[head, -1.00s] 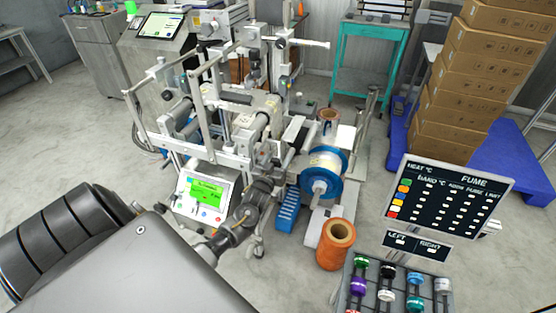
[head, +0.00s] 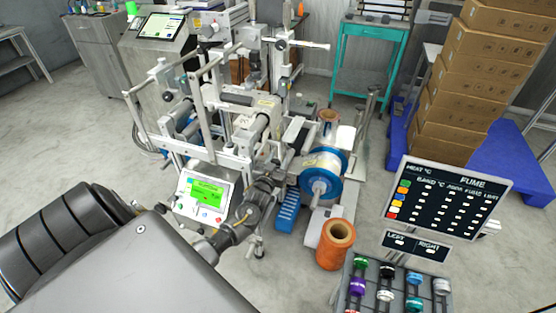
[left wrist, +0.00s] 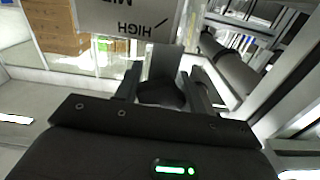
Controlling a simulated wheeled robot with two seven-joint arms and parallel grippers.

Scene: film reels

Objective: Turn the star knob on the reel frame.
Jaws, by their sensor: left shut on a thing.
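The reel frame (head: 205,125) is a pale metal machine with rails and rollers in the middle of the head view. My left gripper (head: 273,181) reaches its lower front right side, beside the blue-flanged film reel. In the left wrist view my left gripper (left wrist: 163,88) has its two fingers on either side of a dark knob (left wrist: 160,94) and is shut on it. The knob's star shape is not clear there, and in the head view the gripper and wrist hide it. My right gripper is not in view.
A screen with a green display (head: 205,193) is just left of my left wrist. The blue-flanged reel (head: 321,177) is close on the right, with an orange roll (head: 336,243) below it. A label sheet (left wrist: 125,18) hangs near the fingers. Open floor lies to the left.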

